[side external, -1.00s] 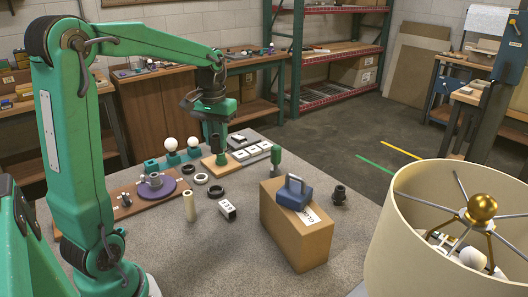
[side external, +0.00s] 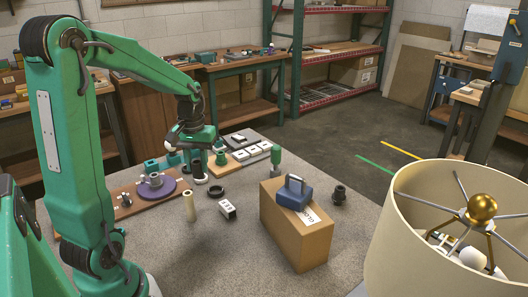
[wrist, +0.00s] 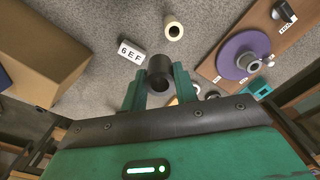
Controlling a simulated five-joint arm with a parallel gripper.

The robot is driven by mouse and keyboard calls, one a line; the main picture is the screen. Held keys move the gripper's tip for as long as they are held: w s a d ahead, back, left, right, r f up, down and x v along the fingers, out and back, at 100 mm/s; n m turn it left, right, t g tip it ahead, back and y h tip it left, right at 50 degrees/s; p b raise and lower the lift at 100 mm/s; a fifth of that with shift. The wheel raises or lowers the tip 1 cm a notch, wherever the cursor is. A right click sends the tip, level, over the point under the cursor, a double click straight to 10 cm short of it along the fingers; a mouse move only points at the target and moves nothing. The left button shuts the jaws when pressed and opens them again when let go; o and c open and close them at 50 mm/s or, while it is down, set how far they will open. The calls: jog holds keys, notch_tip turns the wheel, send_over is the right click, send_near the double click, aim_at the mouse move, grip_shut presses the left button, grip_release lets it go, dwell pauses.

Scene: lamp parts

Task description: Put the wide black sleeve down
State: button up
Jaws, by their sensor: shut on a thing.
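My gripper (side external: 197,172) is shut on the wide black sleeve (wrist: 160,70). In the wrist view the sleeve sits between the two green fingers, its open end toward the camera. In the side view my gripper hangs low over the table, left of the wooden base with the green post (side external: 221,158). The sleeve is mostly hidden there by the gripper, and I cannot tell if it touches the table.
A cream tube (side external: 189,207) and a white-labelled block (side external: 228,209) stand in front. A cardboard box (side external: 292,232) with a blue item is to the right. A board with a purple disc (side external: 156,189) is to the left. Grey table is bare around the front.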

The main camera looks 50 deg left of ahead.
notch_tip(320, 180, down, 10)
jog(key=shift+f, duration=0.1)
dwell(0.4)
jog(key=shift+f, duration=1.85)
jog(key=shift+f, duration=0.1)
jog(key=o, duration=1.1)
jog(key=shift+c, duration=0.2)
notch_tip(320, 180, up, 12)
jog(key=shift+r, duration=0.15)
